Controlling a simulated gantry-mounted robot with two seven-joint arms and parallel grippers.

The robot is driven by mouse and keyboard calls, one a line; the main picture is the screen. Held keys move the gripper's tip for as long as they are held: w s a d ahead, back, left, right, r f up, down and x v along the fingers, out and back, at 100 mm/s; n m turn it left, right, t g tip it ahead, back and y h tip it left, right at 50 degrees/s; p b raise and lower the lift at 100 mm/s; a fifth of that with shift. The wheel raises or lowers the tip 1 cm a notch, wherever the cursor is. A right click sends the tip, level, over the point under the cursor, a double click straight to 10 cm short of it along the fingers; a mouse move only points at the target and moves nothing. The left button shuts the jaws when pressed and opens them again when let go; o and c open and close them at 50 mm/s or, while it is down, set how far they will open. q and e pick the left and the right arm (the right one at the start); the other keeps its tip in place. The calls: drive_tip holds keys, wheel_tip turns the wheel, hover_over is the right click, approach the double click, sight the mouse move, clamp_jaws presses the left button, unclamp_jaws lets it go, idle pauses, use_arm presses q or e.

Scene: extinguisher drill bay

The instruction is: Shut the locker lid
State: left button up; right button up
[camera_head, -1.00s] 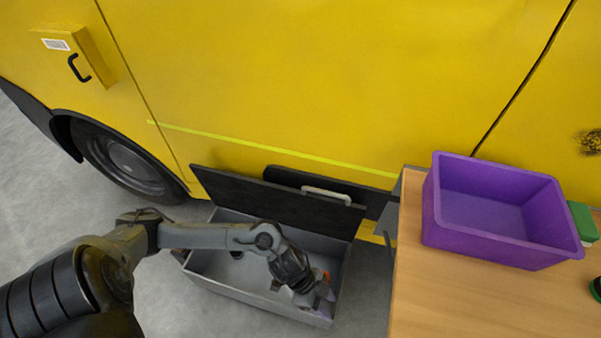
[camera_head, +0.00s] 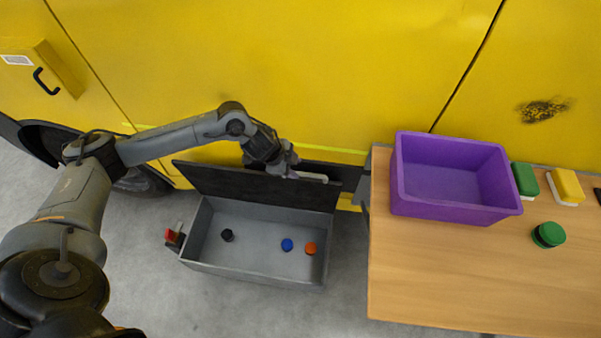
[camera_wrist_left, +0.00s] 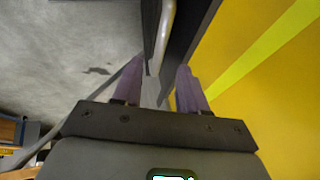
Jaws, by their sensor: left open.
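The grey locker (camera_head: 215,260) stands open on the floor beside the yellow vehicle. Its dark lid (camera_head: 240,190) is raised and tilted back toward the vehicle. A pale bar handle (camera_head: 313,177) sits at the lid's upper right; it also shows in the left wrist view (camera_wrist_left: 165,30). My left gripper (camera_head: 296,174) is at the lid's upper edge, by the handle's left end. In the left wrist view its two purple fingers (camera_wrist_left: 160,80) are apart, with the handle and lid edge ahead between them. I cannot tell whether they touch. My right gripper is not in view.
Inside the locker lie a black (camera_head: 227,235), a blue (camera_head: 287,245) and an orange round item (camera_head: 310,248). A red-and-black latch-like part (camera_head: 174,238) is at its left. The wooden table (camera_head: 450,270) at right holds a purple bin (camera_head: 455,210), sponges and a green-lidded jar (camera_head: 548,235).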

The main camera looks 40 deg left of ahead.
sight(303, 174)
use_arm(q)
drive_tip(key=shift+b+x, duration=0.8)
drive_tip(key=shift+x, duration=1.95)
drive_tip(key=shift+c, duration=0.3)
clamp_jaws()
